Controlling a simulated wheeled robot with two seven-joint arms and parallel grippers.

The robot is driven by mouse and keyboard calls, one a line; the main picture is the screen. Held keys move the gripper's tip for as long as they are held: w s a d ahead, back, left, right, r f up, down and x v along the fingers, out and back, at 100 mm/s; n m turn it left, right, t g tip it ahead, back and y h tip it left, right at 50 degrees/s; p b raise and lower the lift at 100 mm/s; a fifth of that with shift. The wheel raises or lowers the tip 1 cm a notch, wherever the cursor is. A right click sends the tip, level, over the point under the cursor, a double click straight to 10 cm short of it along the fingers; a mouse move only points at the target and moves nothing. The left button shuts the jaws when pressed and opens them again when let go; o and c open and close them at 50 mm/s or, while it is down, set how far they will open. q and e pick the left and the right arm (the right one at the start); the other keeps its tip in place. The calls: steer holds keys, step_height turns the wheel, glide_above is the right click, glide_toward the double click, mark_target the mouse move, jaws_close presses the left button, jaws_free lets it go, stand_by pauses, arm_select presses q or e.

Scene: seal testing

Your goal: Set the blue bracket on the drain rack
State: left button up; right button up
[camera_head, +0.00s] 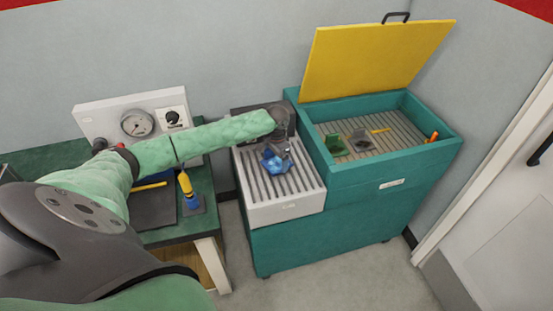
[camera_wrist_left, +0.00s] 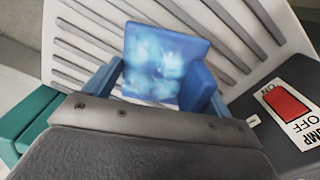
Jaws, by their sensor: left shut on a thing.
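The blue bracket (camera_head: 275,161) is at the white slatted drain rack (camera_head: 285,206), over the rack's upper middle. In the left wrist view the bracket (camera_wrist_left: 165,62) shows a wet-looking, patchy blue face, with the rack's slats (camera_wrist_left: 80,42) behind it. My left gripper (camera_head: 277,150) reaches in from the left over the rack and is shut on the bracket. The wrist body hides the bracket's near lower part. I cannot tell whether the bracket touches the slats. My right gripper is not in view.
A teal tank (camera_head: 385,165) with a raised yellow lid (camera_head: 375,58) stands right of the rack, holding a green part (camera_head: 335,145) and a grey part (camera_head: 361,141). A bench with a gauge panel (camera_head: 137,123) stands left. A red pump switch (camera_wrist_left: 285,104) lies beside the rack.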

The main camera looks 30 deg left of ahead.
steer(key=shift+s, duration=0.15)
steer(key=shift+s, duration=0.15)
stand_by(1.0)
